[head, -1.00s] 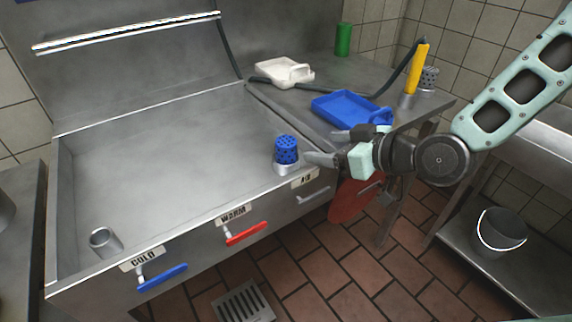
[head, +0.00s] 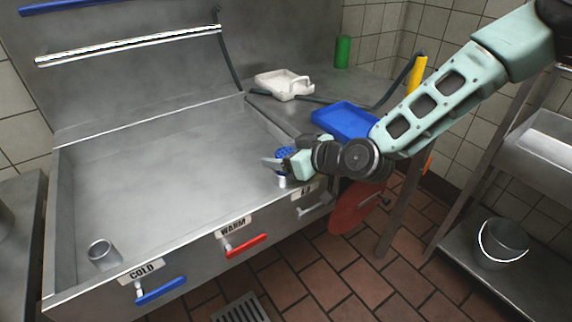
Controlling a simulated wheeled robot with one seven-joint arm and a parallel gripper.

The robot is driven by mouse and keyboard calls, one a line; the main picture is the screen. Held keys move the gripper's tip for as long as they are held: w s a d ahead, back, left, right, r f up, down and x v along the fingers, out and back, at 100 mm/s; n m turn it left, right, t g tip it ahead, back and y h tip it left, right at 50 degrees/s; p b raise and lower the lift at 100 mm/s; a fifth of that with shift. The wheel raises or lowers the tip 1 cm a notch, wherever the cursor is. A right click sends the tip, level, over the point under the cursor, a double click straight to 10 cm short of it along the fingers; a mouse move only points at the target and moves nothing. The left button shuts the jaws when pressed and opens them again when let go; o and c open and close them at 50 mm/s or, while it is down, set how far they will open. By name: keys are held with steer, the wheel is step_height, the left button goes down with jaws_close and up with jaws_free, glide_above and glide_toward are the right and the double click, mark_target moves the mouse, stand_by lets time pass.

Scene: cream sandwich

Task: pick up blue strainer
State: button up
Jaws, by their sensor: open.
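The blue strainer (head: 284,153) is a small perforated blue cup. It sits upright in a short grey metal holder (head: 283,181) at the front right corner of the steel basin, above the label by the right handle. My gripper (head: 277,162) is open at the strainer, coming from the right. One finger shows in front of the strainer and hides its lower part. The other finger is hard to make out, and I cannot tell whether the fingers touch the strainer.
An empty grey metal holder (head: 103,254) stands at the basin's front left. A blue tray (head: 345,120), a white tray (head: 284,84) and a green cylinder (head: 343,52) are on the right counter. Blue (head: 160,290) and red (head: 245,246) handles stick out in front. The basin floor (head: 170,170) is clear.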

steer(key=c, duration=1.1)
steer(key=shift+o, duration=0.2)
